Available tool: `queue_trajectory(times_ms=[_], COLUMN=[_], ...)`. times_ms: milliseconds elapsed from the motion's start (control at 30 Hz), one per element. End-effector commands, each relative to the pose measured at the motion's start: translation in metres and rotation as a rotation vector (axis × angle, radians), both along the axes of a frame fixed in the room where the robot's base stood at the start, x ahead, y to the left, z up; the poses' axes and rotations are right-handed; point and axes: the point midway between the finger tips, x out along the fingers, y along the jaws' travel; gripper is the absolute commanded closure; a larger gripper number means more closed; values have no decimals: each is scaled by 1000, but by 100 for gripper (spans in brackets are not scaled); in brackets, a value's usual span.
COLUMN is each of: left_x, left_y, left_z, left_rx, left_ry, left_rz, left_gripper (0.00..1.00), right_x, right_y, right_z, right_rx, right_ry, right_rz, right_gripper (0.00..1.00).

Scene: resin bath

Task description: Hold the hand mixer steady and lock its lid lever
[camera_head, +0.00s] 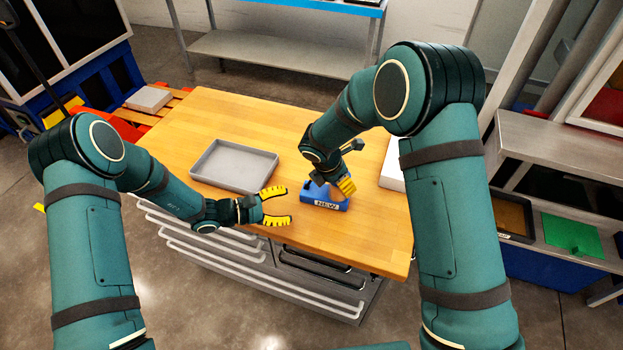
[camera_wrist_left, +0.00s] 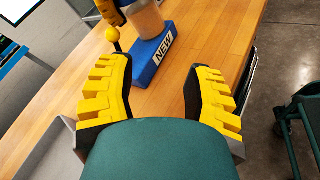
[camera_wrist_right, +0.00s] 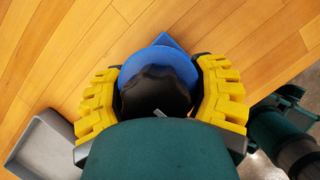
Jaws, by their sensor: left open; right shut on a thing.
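My right gripper (camera_head: 334,188) is shut on the mixer from above. The right wrist view shows the mixer's black round top and blue rim (camera_wrist_right: 158,85) between the fingers. My left gripper (camera_head: 278,207) is open and empty, left of the mixer and apart from it, its fingers facing the base.
A grey tray (camera_head: 234,163) lies on the table (camera_head: 210,107) to the left, behind my left gripper. A white object (camera_head: 392,168) lies at the table's right edge, partly hidden by my right arm. Drawers (camera_head: 215,245) are below the front edge. The table's back is clear.

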Motion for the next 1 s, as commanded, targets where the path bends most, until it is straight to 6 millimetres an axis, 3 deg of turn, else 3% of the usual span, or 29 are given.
queue_trajectory(times_ms=[200,467,1000], left_x=[11,19,68], left_y=[9,15,-60], left_z=[-1,-2,-2], left_rx=[-238,-327,-326], left_ry=[122,161,160], left_rz=[256,373,372], left_gripper=[49,49,49], right_x=[0,0,0], right_y=[0,0,0], right_z=[0,0,0], right_rx=[0,0,0], right_ry=[-1,-1,0], right_rz=[0,0,0], right_gripper=[81,81,81])
